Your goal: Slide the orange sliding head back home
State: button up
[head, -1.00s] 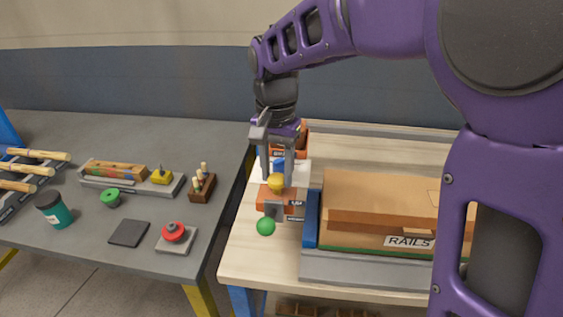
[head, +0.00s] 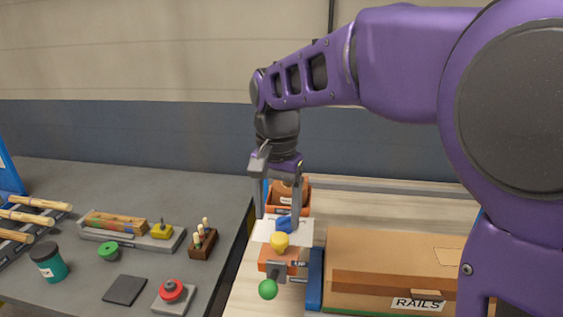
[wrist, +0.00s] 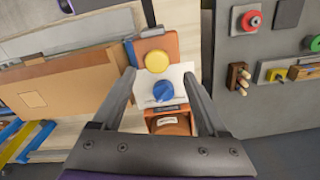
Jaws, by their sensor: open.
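The orange sliding head (head: 277,262) is a small orange block with a round yellow knob (head: 280,241) on top and a green ball (head: 268,289) at its near end. It stands at the left end of the light wood bench, and its orange top also shows in the wrist view (wrist: 168,46). A white plate (head: 303,229) with a blue knob (head: 284,222) lies behind it. My gripper (head: 278,220) is open and empty, its fingers either side of the blue knob in the picture. In the wrist view, the yellow knob (wrist: 158,61) lies just beyond the fingertips.
A cardboard box marked RAILS (head: 380,270) stands close on the right, beside a blue upright (head: 315,278). An orange bin (head: 295,195) is behind. The grey table (head: 185,185) at left holds a red button (head: 172,290), a green knob and a wooden peg holder (head: 202,243).

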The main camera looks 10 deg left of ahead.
notch_tip(320, 180, up, 13)
jog(key=shift+f, duration=0.15)
